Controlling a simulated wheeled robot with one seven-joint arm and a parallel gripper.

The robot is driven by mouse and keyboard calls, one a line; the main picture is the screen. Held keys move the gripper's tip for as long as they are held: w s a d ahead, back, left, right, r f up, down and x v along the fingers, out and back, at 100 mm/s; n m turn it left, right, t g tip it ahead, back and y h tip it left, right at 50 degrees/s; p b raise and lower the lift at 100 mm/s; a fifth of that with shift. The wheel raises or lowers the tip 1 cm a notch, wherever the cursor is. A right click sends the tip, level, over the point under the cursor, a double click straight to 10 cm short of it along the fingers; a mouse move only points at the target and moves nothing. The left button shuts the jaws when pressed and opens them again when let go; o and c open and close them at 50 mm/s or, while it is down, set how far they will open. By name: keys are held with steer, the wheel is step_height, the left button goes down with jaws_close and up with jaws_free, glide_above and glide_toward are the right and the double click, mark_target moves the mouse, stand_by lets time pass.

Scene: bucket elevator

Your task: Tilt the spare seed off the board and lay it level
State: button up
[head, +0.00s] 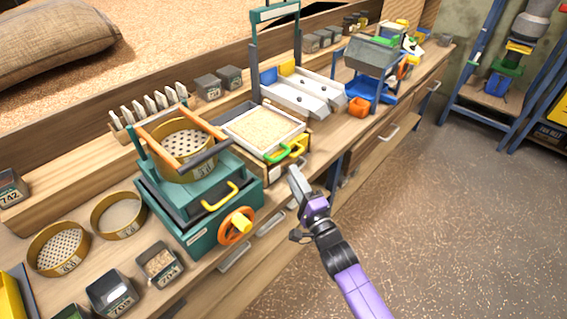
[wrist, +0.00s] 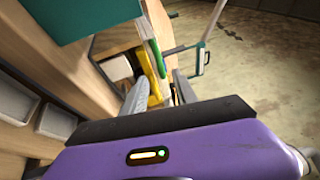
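A pale board (head: 233,137) with a raised light rim stands on the bench, and tan seed (head: 265,127) covers its middle. A green handle (head: 284,152) sticks out at its near right edge, with a yellow part (head: 299,147) beside it. The board looks about level. My gripper (head: 294,176) is in front of the bench, just below and right of the green handle, apart from it. In the wrist view, my gripper's grey fingers (wrist: 160,95) stand apart with nothing clearly held between them. Green and yellow parts (wrist: 150,75) show just beyond them.
A teal machine (head: 200,195) with a round sieve (head: 184,143) and orange handwheel (head: 237,225) stands left of the board. A metal two-channel chute (head: 305,95) and an orange cup (head: 359,106) stand to the right. The floor (head: 440,220) in front of the bench is clear.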

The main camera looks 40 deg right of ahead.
steer(key=x, duration=0.7)
steer(key=shift+p, duration=0.35)
steer(key=shift+r, duration=0.1)
jaws_close()
stand_by(1.0)
